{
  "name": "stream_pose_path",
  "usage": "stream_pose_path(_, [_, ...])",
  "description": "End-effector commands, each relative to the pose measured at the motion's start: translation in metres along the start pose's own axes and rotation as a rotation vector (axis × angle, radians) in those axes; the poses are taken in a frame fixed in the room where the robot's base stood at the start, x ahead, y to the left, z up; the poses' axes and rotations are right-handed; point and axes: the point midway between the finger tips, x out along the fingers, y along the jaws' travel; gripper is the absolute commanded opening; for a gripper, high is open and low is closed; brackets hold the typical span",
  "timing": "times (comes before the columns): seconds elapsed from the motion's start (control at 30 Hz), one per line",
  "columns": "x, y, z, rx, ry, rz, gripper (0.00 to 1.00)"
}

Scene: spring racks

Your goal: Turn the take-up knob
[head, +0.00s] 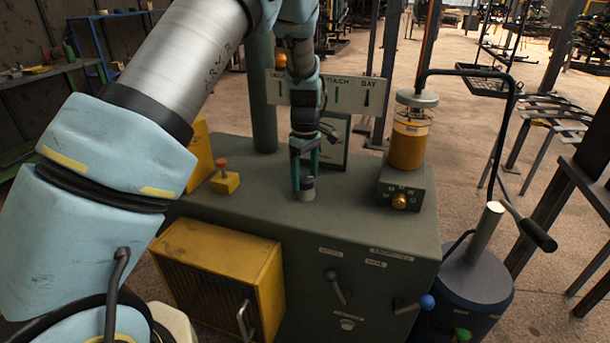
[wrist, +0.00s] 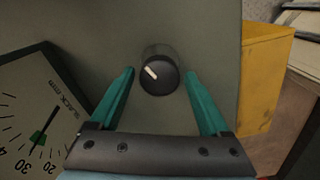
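The knob (wrist: 160,72), taken as the take-up knob, is a dark round cap with a white pointer line aimed to the upper left in the wrist view. In the head view the knob (head: 307,190) stands on the green-grey cabinet top. My gripper (head: 305,178) points down over it. In the wrist view my gripper (wrist: 159,72) is open, one teal finger on each side of the knob with a gap at both. I cannot tell how far down the fingertips reach beside it.
Behind my gripper stands a sign board (head: 345,92). An amber cylinder (head: 407,145) on a small box stands to the right, and a yellow block with an orange button (head: 224,182) to the left. Levers (head: 336,284) stick out of the cabinet (head: 375,255) front.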

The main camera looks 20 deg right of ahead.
Motion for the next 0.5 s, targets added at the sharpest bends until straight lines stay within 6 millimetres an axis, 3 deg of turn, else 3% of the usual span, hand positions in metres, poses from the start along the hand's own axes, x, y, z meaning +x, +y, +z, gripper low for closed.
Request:
stream_pose_path(0.33, [-0.001, 0.001, 0.000, 0.000, 0.001, 0.001, 0.91])
stream_pose_path(0.5, [-0.017, 0.002, 0.000, 0.001, 0.001, 0.006, 0.91])
